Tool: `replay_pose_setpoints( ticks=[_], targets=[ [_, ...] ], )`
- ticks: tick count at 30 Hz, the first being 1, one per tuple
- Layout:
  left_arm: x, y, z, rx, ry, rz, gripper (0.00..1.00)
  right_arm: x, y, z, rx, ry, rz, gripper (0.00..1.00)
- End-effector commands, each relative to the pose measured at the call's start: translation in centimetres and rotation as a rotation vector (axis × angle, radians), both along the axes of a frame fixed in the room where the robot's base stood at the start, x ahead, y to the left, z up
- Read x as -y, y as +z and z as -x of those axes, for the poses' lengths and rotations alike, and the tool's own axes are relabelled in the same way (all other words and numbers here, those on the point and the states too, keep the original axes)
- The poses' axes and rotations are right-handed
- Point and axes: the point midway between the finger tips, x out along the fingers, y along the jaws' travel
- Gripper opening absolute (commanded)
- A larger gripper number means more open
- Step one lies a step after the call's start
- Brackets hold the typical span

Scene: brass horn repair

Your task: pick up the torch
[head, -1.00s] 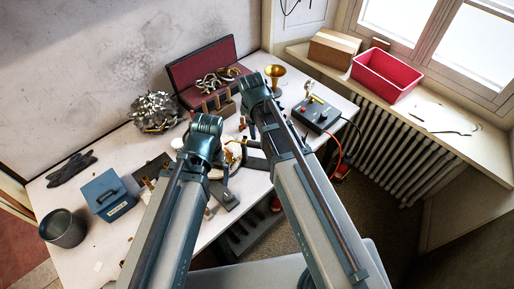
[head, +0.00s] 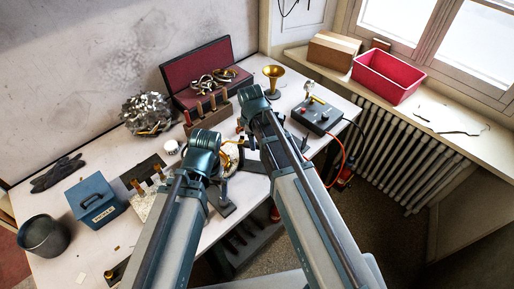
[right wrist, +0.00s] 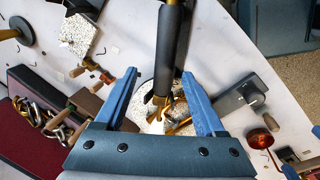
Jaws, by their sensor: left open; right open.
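My left gripper (head: 205,143) is over the middle of the workbench (head: 70,235). My right gripper (head: 248,95) is further up and right, near the bench's back half. Both are seen from behind, with the fingertips mostly hidden in the head view. In the right wrist view the blue fingers (right wrist: 163,100) of my right gripper are spread wide. A dark cylinder (right wrist: 170,45) with a brass-coloured end reaches between them, above a pale round plate; I cannot tell whether it is the torch or whether anything touches it. No torch shows clearly in the head view, where my arms hide the bench middle.
A control box (head: 317,115) with an orange hose (head: 343,150) stands at the bench's right end. A brass bell (head: 273,77), an open red-lined case (head: 200,70), a blue box (head: 97,199) and a grey bucket (head: 43,236) surround the work area. A pink bin (head: 388,77) sits on the windowsill.

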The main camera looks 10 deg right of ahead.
Motion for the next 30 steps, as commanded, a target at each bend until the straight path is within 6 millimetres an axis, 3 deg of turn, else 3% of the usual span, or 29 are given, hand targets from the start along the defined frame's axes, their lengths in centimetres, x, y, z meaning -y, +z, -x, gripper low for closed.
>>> replay_pose_setpoints(
  ticks=[11,21,30],
  targets=[
    [0.0,-4.7,0.0,0.0,0.002,0.0,1.0,0.2,-4.7,-0.1,0.0,0.0,0.0,0.72],
    [0.0,-4.9,0.0,0.0,0.002,0.0,1.0,0.3,-4.9,-0.2,0.0,0.0,0.0,0.7],
    [0.0,-4.9,0.0,0.0,0.002,0.0,1.0,0.3,-4.9,-0.2,0.0,0.0,0.0,0.16]
  ],
)
